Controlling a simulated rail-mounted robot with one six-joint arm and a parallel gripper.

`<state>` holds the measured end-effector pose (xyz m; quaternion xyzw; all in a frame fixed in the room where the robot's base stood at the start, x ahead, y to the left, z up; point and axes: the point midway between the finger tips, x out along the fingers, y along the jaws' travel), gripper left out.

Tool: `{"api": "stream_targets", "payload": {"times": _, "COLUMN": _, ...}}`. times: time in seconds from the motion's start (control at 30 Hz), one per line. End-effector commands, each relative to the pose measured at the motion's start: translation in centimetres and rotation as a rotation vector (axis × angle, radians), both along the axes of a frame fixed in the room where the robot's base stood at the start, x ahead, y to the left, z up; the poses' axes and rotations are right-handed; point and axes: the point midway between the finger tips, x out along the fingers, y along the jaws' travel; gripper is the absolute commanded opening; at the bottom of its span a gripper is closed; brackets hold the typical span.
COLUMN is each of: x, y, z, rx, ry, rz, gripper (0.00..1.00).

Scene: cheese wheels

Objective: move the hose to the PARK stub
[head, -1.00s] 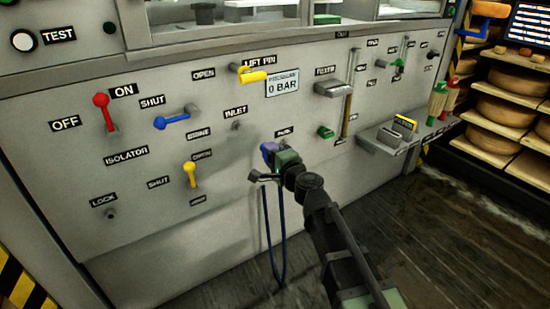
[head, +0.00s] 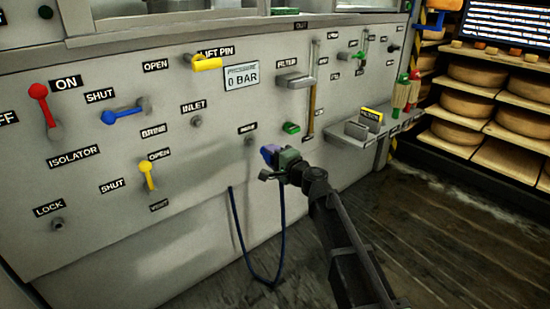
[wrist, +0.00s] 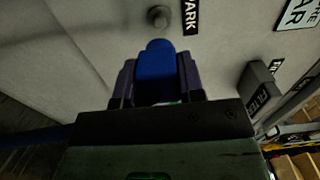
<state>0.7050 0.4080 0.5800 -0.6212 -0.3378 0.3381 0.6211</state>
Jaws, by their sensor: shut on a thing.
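The dark blue hose (head: 238,235) hangs in a loop in front of the lower panel, its right side rising towards my gripper. My gripper (wrist: 154,72) is shut on the hose's blue end piece (wrist: 155,58), which sits between the two purple-grey fingers. In the head view my gripper (head: 269,154) is to the right of and slightly below the PARK stub (head: 249,141). In the wrist view the stub (wrist: 158,17) is a round grey knob just beyond the end piece, with a small gap between them in the picture. The PARK label (wrist: 190,14) is beside it.
The INLET stub (head: 196,121) is bare, further left on the panel. A green button (head: 291,128) and the FILTER block (head: 295,81) are above and right of my gripper. A ledge (head: 357,131) juts out at right. Cheese shelves (head: 495,125) stand far right.

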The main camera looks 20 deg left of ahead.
Motion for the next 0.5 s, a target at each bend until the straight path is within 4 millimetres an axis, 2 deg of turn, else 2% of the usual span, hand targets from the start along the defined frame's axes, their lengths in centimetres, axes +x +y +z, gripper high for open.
{"api": "stream_targets", "payload": {"times": 0.3, "x": 2.1, "y": 3.2, "z": 0.0, "rx": 0.000, "ry": 0.000, "rz": 0.001, "gripper": 0.07}}
{"api": "stream_targets", "payload": {"times": 0.5, "x": 2.6, "y": 4.0, "z": 0.0, "rx": 0.000, "ry": 0.000, "rz": 0.000, "gripper": 0.07}}
